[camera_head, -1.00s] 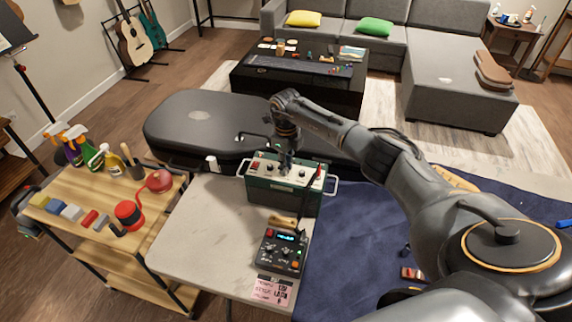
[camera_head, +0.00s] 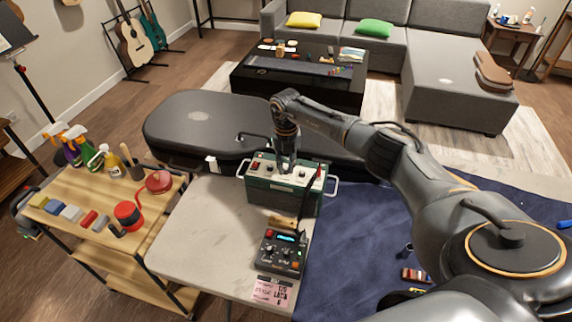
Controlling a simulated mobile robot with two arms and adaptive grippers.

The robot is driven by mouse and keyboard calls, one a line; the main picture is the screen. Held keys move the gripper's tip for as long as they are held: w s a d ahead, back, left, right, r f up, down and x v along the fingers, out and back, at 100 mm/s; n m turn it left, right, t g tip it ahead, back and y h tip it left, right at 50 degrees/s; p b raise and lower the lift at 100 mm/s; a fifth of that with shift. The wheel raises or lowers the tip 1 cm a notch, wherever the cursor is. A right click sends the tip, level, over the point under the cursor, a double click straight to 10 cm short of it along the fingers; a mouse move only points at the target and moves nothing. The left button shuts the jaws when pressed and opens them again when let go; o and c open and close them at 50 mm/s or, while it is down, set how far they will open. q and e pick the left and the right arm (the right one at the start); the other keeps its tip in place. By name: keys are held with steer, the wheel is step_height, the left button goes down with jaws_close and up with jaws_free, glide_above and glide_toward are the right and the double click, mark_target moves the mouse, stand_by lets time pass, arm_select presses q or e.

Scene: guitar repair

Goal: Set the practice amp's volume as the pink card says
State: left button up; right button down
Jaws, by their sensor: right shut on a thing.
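The practice amp appears to be the dark green box (camera_head: 283,202) with a light control panel on top and metal side handles, standing at the back right of the grey table. My right gripper (camera_head: 285,171) points down onto the panel and is shut on a knob there; the fingers hide the knob and its setting. The pink card (camera_head: 270,290) lies at the table's front edge, with dark writing too small to read surely. My left gripper is out of view.
A black control unit (camera_head: 282,252) with a lit blue display sits between amp and card. A wooden-handled tool (camera_head: 283,220) lies by the amp. A wooden cart (camera_head: 75,240) with bottles stands left. The table's left part is clear.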

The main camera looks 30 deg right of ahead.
steer(key=m, duration=0.3)
steer(key=shift+m+p, duration=0.35)
steer(key=shift+m, duration=0.05)
steer(key=m, duration=0.2)
steer(key=shift+m+p, duration=0.35)
steer(key=shift+m, duration=0.05)
steer(key=m+p, duration=0.1)
steer(key=m, duration=0.3)
steer(key=shift+m+p, duration=0.75)
steer(key=shift+m, duration=0.65)
steer(key=c, duration=1.3)
jaws_free()
